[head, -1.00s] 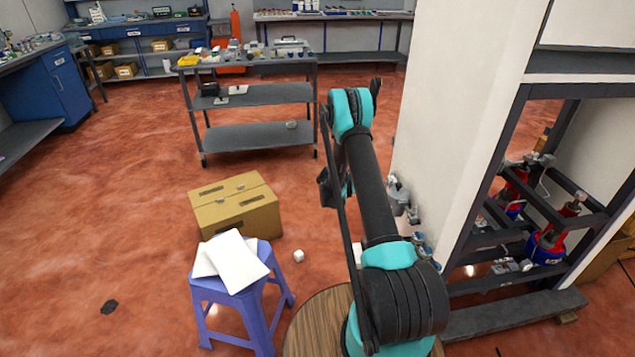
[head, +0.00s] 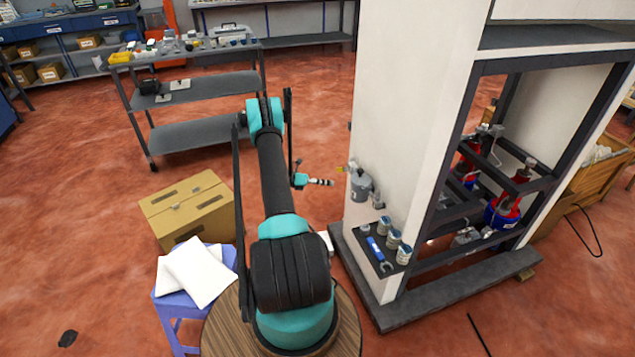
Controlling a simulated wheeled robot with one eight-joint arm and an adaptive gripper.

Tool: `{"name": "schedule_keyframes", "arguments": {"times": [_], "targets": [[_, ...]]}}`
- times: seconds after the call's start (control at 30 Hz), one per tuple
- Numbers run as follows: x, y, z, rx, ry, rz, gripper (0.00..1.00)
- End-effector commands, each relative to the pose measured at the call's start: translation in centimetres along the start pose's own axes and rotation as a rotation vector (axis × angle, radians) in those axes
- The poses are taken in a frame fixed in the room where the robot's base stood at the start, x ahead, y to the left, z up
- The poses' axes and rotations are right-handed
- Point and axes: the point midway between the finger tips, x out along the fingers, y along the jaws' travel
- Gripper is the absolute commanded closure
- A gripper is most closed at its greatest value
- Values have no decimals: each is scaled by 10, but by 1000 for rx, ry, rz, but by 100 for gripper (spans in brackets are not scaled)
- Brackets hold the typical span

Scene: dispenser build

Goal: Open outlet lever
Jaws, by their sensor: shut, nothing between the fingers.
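A grey cylindrical fitting (head: 361,187) is mounted on the left face of the white cabinet (head: 407,110) in the head view. A small yellowish part (head: 343,168) shows at its upper left, and a small grey outlet piece (head: 378,205) at its lower right. I cannot tell which of these is the outlet lever. My gripper (head: 328,182) shows just left of the fitting, with its dark and pale striped fingers shut and pointing right. A gap shows between the fingertips and the fitting. The gripper looks empty.
A shelf (head: 366,238) below the fitting holds small jars (head: 393,238) and a blue-handled wrench (head: 378,252). A cardboard box (head: 187,208) and a purple stool (head: 178,305) with white sheets stand left of my arm. A grey cart (head: 200,135) stands behind.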

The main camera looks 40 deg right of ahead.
Motion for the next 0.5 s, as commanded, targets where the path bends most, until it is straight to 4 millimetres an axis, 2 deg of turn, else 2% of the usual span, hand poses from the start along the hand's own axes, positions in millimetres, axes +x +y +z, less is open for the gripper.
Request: {"name": "schedule_keyframes", "arguments": {"times": [0.03,0.2,0.3,0.5], "targets": [[12,-1,0,1,2,-3,100],[44,0,0,0,1,-1,100],[37,0,16,-1,-1,2,100],[30,0,34,0,-1,2,100]]}}
